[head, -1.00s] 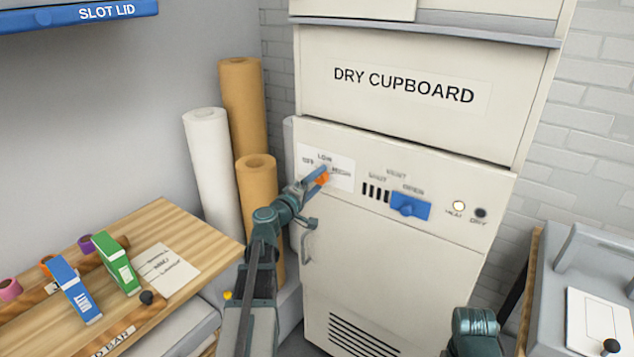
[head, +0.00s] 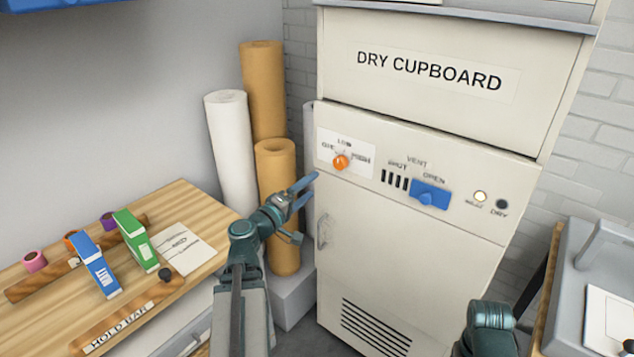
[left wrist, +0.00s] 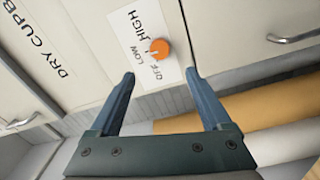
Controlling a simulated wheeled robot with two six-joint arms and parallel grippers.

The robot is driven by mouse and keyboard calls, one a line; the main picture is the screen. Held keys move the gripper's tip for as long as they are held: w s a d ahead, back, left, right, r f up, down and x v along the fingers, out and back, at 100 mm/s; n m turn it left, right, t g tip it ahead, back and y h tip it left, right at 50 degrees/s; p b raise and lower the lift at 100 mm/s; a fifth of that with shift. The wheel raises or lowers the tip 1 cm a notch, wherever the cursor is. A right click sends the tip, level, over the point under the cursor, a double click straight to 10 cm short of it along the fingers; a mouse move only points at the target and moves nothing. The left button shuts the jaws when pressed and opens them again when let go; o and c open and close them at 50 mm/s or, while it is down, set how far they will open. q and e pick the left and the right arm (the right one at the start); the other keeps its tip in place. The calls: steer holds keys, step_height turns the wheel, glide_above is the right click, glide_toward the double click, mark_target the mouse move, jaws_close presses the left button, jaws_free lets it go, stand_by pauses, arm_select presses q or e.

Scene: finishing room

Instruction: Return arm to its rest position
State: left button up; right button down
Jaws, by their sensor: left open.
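My left gripper (head: 304,190) is open and empty in the head view, in front of the left edge of the dry cupboard (head: 400,235). It is below and left of the orange knob (head: 341,162) and apart from it. In the left wrist view both blue fingers (left wrist: 162,105) are spread, and the orange knob (left wrist: 160,49) is beyond them with nothing between the tips. The knob sits on a white label marked OFF, LOW and HIGH. Part of my right arm shows at the bottom right of the head view; its gripper is out of view.
A wooden bench (head: 185,205) at left holds a blue box (head: 97,268), a green box (head: 137,242) and small rolls. Tall paper rolls (head: 277,200) stand behind my left arm. A blue vent slider (head: 430,195) is right of the knob. A grey-topped unit stands at right.

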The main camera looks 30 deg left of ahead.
arm_select(q)
steer(key=shift+s, duration=0.35)
stand_by(0.3)
steer(key=d+f+m+g+h+p, duration=0.1)
steer(key=d+f+m+g+h, duration=0.35)
steer(key=d, duration=0.95)
steer(key=d+f+m+g+h, duration=0.2)
steer(key=d+f+m+g, duration=0.5)
steer(key=d, duration=0.7)
steer(key=s+d+f+m+g+y+p, duration=0.1)
steer(key=s+d+f+m+g+y, duration=0.2)
steer(key=s+d+f+y, duration=0.1)
steer(key=s+d+f+m+g+y, duration=0.3)
steer(key=s+d+f+g+y, duration=0.1)
steer(key=s, duration=0.5)
steer(key=shift+d+f+m+y+p, duration=0.15)
steer(key=shift+d+m+y+p, duration=0.25)
steer(key=shift+d, duration=0.6)
